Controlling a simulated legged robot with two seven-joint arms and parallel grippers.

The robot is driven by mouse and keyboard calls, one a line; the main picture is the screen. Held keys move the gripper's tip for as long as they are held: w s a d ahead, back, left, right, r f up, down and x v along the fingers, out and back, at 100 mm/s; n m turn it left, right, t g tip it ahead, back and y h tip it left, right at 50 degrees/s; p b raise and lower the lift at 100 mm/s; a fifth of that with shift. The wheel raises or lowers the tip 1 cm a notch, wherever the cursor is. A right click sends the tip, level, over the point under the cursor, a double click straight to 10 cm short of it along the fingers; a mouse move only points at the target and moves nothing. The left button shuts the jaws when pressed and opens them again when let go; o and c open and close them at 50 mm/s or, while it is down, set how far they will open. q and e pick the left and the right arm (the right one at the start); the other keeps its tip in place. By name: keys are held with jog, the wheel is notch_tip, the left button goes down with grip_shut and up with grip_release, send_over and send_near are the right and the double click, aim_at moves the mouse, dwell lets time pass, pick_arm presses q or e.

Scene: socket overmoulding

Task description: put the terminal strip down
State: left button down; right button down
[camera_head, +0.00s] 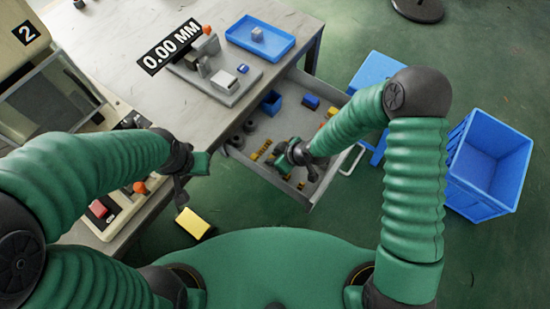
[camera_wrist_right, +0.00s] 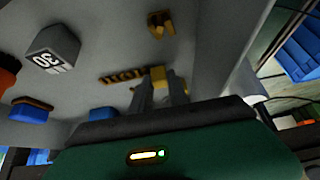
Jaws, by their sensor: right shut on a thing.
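My right gripper (camera_head: 297,158) is low over the open drawer (camera_head: 232,152) in the head view. In the right wrist view its fingertips (camera_wrist_right: 160,88) are shut on a small yellow piece (camera_wrist_right: 158,74), which I take to be the terminal strip. Most of it is hidden by the fingers. A brass-coloured toothed strip (camera_wrist_right: 122,76) shows just left of the fingertips; I cannot tell whether it joins the held piece. Whether the held piece touches the drawer floor is unclear. My left gripper (camera_head: 188,178) hangs beside the bench, left of the drawer; its jaw opening is unclear.
The drawer holds a blue bin (camera_head: 271,103), dark rings (camera_head: 237,142) and small coloured parts. A grey cube marked 30 (camera_wrist_right: 53,49) lies there. A blue tray (camera_head: 260,52) and a gauge fixture are on the bench. A blue crate (camera_head: 463,202) stands right, a yellow block (camera_head: 193,222) below my left gripper.

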jog(key=shift+f, duration=0.15)
jog(key=c, duration=1.3)
grip_release()
jog(key=shift+f, duration=0.1)
